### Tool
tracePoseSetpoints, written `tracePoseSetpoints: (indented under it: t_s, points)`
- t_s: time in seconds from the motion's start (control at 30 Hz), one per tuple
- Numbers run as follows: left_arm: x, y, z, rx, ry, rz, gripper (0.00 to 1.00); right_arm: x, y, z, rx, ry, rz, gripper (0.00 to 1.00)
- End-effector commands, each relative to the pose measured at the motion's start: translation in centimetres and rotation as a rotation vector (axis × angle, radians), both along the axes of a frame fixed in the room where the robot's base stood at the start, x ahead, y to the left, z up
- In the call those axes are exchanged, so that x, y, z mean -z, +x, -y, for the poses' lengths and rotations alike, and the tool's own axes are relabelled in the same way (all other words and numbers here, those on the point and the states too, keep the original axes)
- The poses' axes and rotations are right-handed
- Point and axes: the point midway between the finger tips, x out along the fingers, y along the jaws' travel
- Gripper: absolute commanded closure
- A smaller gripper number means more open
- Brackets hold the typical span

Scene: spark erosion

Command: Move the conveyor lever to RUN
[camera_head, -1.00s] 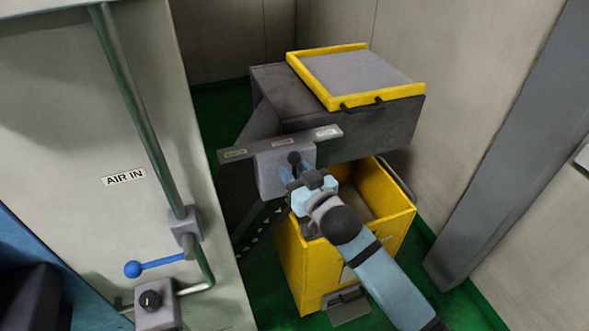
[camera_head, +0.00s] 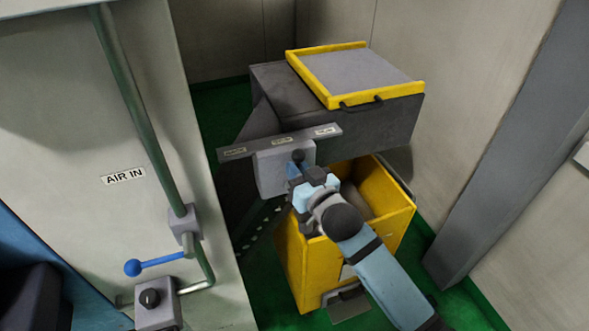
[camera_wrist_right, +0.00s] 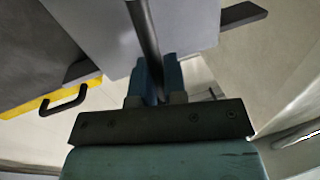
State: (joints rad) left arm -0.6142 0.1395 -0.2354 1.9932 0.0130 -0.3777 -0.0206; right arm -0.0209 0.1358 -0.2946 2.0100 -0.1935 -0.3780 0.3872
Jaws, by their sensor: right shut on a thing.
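The conveyor lever (camera_head: 298,155) has a dark round knob and comes out of a grey box (camera_head: 270,174). A grey plate (camera_head: 258,146) above the box carries a left, a middle and a right label, too small to read. The knob stands near the box's right side, between the middle and right labels. My right gripper (camera_head: 296,173) is shut on the lever. In the right wrist view the dark lever rod (camera_wrist_right: 145,35) runs between the two blue fingers (camera_wrist_right: 157,80). The fingers partly hide the rod. My left gripper is not in view.
A yellow bin (camera_head: 295,262) stands below and right of the box, under my right arm. A dark machine with a yellow-framed top (camera_head: 362,74) is behind. At left, a cabinet carries a pipe and a blue-handled valve (camera_head: 160,263). Green floor shows between.

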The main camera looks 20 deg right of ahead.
Motion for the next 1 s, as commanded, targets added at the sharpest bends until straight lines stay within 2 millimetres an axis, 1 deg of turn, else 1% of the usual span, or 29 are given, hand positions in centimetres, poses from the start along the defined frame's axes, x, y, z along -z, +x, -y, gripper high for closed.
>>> tracePoseSetpoints:
  t_s: [0.3,0.6,0.8,1.0]
  points:
    - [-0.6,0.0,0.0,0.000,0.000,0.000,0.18,0.3,0.1,1.8,0.003,0.230,-0.008,1.00]
    - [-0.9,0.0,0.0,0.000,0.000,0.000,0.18,0.9,0.1,3.2,0.001,0.427,-0.013,1.00]
    - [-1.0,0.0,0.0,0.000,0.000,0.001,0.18,1.2,0.2,3.8,0.001,0.505,-0.016,1.00]
    - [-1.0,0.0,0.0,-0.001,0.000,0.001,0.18,1.4,0.2,4.0,0.001,0.537,-0.017,1.00]
